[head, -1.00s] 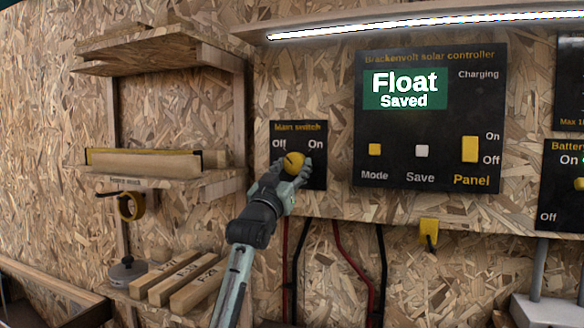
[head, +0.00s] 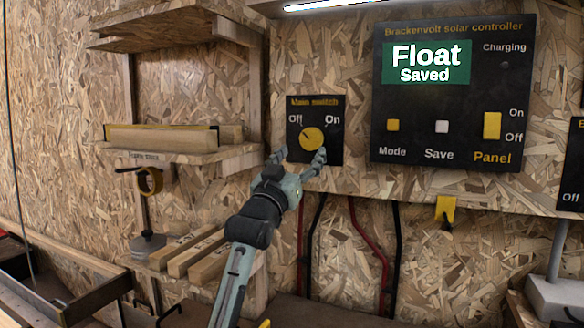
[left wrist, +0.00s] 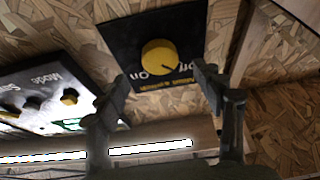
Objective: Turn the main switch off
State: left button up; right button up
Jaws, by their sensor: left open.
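The main switch is a black plate (head: 335,152) with a round yellow knob (head: 312,138), marked Off on the left and On on the right. The dark line on the knob points up and left, towards Off. In the left wrist view the line on the knob (left wrist: 158,54) also points towards the Off label. My left gripper (head: 298,157) is open and empty, with its fingers spread just below and in front of the knob. In the left wrist view its fingertips (left wrist: 161,76) stand apart on either side below the knob, seemingly not touching it. My right gripper is not in view.
The solar controller panel (head: 455,120) reads Float, Saved, to the right of the switch. Red and black cables hang below. A yellow hook (head: 446,210) is under the controller.

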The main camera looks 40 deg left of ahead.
pick_arm(q)
jog(key=v, duration=0.6)
jog(key=shift+r, duration=0.1)
jog(key=shift+s, duration=0.1)
